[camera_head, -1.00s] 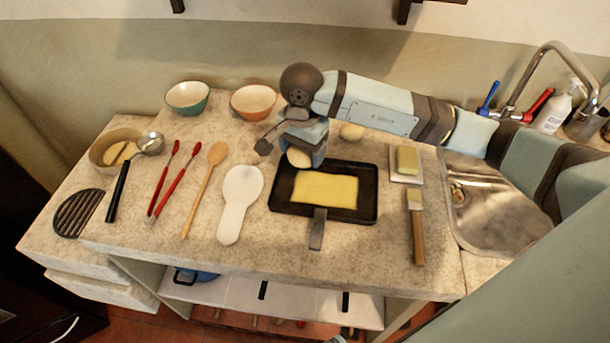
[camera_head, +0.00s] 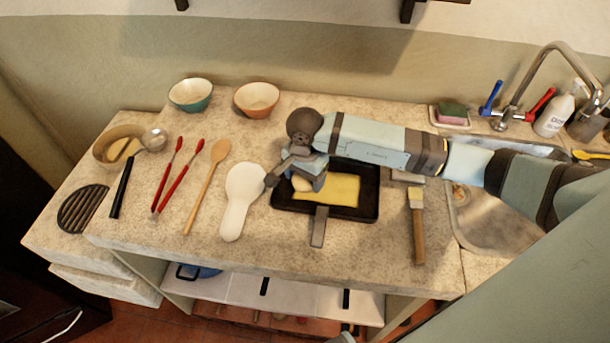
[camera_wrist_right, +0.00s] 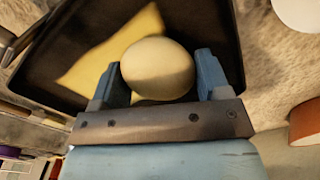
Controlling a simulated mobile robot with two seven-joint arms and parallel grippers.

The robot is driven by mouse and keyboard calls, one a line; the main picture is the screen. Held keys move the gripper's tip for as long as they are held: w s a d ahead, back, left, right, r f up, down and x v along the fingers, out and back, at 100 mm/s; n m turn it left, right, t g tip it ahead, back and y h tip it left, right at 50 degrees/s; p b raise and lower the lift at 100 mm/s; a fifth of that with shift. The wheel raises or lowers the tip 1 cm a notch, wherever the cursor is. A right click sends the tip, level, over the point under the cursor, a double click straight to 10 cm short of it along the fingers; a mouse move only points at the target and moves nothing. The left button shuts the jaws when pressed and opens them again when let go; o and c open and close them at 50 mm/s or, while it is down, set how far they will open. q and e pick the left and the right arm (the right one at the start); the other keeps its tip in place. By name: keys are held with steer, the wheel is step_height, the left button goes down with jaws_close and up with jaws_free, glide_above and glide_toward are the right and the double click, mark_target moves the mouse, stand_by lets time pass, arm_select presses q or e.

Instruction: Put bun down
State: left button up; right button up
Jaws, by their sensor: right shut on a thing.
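My right gripper (camera_head: 306,182) is over the left part of the black square pan (camera_head: 367,213). It is shut on a pale round bun (camera_head: 301,184). In the right wrist view, the bun (camera_wrist_right: 157,66) sits between the two blue fingers of the gripper (camera_wrist_right: 160,82), above the pan (camera_wrist_right: 205,25). A flat yellow sheet (camera_head: 345,190) lies in the pan, and the bun overlaps it in the wrist view. I cannot tell whether the bun touches the sheet. My left gripper is not in view.
A white spoon rest (camera_head: 240,200), wooden spoon (camera_head: 205,185) and red tongs (camera_head: 172,182) lie left of the pan. A brush (camera_head: 417,225) lies right of it. A teal bowl (camera_head: 190,96) and an orange bowl (camera_head: 257,100) stand behind. The sink (camera_head: 480,215) is at right.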

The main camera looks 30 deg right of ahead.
steer(key=shift+f, duration=0.25)
steer(key=o, duration=0.8)
steer(key=shift+r, duration=0.15)
steer(key=shift+o, duration=0.6)
steer(key=shift+r, duration=0.1)
steer(key=shift+r, duration=0.25)
step_height(320, 180, up, 10)
steer(key=shift+r+b, duration=0.25)
steer(key=shift+b, duration=0.25)
steer(key=shift+r, duration=0.55)
